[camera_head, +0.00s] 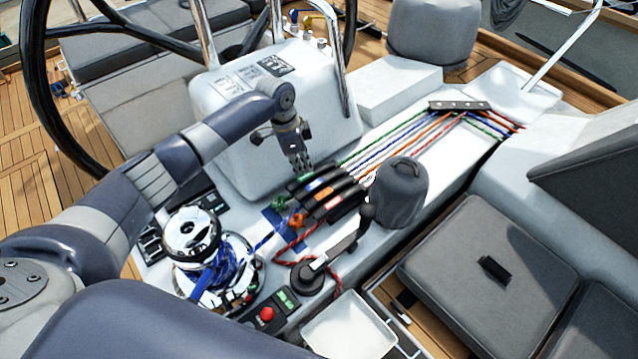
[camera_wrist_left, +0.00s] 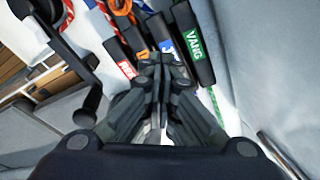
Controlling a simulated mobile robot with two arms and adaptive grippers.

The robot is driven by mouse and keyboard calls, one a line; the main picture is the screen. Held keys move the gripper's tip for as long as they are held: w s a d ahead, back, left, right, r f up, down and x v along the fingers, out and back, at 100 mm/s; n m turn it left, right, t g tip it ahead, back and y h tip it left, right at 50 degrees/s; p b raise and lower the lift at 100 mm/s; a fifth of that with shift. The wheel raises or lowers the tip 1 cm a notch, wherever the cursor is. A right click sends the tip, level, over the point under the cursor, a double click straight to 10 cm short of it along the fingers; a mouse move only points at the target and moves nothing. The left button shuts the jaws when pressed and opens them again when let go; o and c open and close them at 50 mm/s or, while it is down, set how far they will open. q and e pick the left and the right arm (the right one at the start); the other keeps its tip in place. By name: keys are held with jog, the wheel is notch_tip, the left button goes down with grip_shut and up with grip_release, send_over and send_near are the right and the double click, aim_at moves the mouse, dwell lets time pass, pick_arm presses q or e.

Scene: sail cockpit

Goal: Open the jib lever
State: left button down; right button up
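The jib lever (camera_head: 318,184) appears to be the black clutch handle with a blue label, in a row of similar handles on the white console. In the left wrist view its blue label (camera_wrist_left: 167,43) is partly hidden by my fingers, so I cannot read the whole word. The handles lie flat and close together. My left gripper (camera_head: 300,163) points down at the far end of this row. In the left wrist view the fingers (camera_wrist_left: 162,70) are drawn together over the blue-labelled handle. I see nothing clearly between them, and contact is unclear. My right gripper is not in view.
Beside it lie the green VANG handle (camera_wrist_left: 195,45), an orange-labelled one (camera_wrist_left: 142,54) and a red-labelled one (camera_wrist_left: 127,69). The steering wheel (camera_head: 35,90) is at left.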

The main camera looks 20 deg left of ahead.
pick_arm(q)
jog(key=shift+w+d+r, duration=0.45)
jog(key=shift+w+r, duration=0.15)
jog(key=shift+w, duration=0.15)
jog(key=shift+w+d+r, duration=0.25)
jog(key=shift+w, duration=0.2)
jog(key=shift+w+d+r, duration=0.25)
jog(key=shift+w, duration=0.15)
jog(key=shift+b, duration=0.35)
jog(key=shift+w+d+r+b, duration=0.2)
jog(key=shift+w+d, duration=0.05)
jog(key=shift+w, duration=0.2)
jog(key=shift+w+d+r+b, duration=0.15)
jog(key=shift+w+d+b, duration=0.1)
jog(key=shift+w, duration=0.15)
